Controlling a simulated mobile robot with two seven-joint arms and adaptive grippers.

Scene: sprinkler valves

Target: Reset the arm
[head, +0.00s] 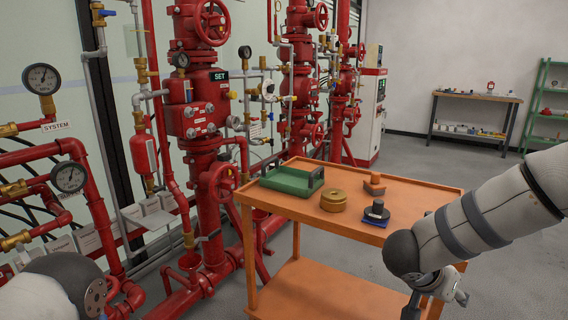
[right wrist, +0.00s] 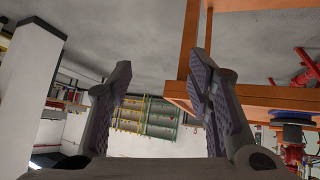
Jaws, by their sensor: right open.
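My right arm (head: 465,235) comes in from the right edge and bends down beside the orange cart. My right gripper (right wrist: 160,88) is open and empty in the right wrist view, with its two dark ridged fingers well apart. In the head view only part of that gripper's housing shows, at the bottom. The cart's orange edge (right wrist: 235,93) lies just right of the fingers in the right wrist view. Part of my left arm (head: 45,290) shows at the lower left; its gripper is out of the picture.
The orange cart (head: 420,190) bears a green tray (head: 290,180), a brass-coloured round part (head: 333,201), a small orange-brown block (head: 375,184) and a dark knob on a blue base (head: 376,213). Red valve risers (head: 205,130) and gauges stand left. Grey floor is free behind the cart.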

